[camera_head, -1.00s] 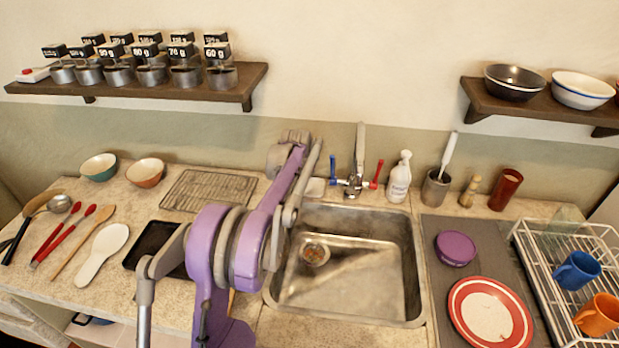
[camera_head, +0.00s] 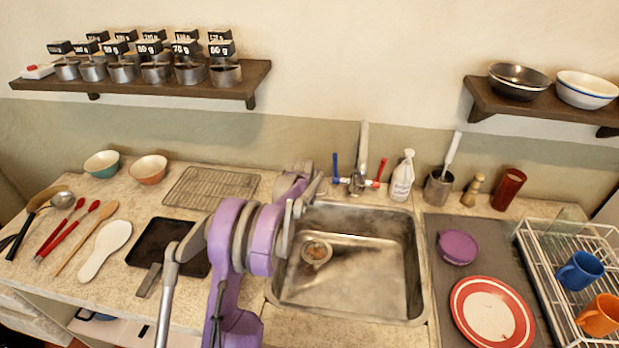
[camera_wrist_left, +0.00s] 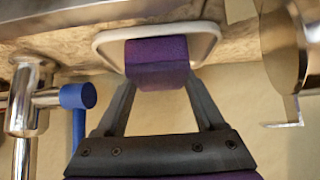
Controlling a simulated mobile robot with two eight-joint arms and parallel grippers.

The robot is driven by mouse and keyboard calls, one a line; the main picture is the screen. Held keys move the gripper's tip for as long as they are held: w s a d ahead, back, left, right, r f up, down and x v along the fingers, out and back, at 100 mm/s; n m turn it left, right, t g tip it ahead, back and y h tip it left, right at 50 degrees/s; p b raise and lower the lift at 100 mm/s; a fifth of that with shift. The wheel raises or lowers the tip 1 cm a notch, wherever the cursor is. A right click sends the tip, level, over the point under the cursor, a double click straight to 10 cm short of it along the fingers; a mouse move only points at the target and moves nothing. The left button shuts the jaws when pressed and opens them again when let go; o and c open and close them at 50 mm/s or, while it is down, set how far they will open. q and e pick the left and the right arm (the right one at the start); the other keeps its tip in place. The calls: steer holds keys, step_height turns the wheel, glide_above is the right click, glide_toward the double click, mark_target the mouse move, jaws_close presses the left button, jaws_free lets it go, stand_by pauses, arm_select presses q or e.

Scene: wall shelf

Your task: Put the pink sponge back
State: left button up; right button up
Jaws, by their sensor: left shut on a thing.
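The sponge (camera_wrist_left: 158,62) looks purple in the left wrist view. It sits between the fingertips of my left gripper (camera_wrist_left: 160,84), which is shut on it. A white shallow dish (camera_wrist_left: 108,42) with a raised rim lies directly behind the sponge, on the counter beside the tap. The sponge overlaps the dish in this view; I cannot tell whether they touch. In the head view my left arm reaches to the counter left of the tap, and its wrist (camera_head: 298,180) hides the sponge. My right gripper is not in view.
The tap (camera_head: 358,170) with blue and red handles stands close to the right of my left wrist. The sink (camera_head: 350,265) lies in front. A wire rack (camera_head: 210,188) is to the left. A white spray bottle (camera_head: 402,178) stands right of the tap.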

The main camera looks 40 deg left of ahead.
arm_select(q)
steer(key=shift+f, duration=0.15)
steer(key=o, duration=1.3)
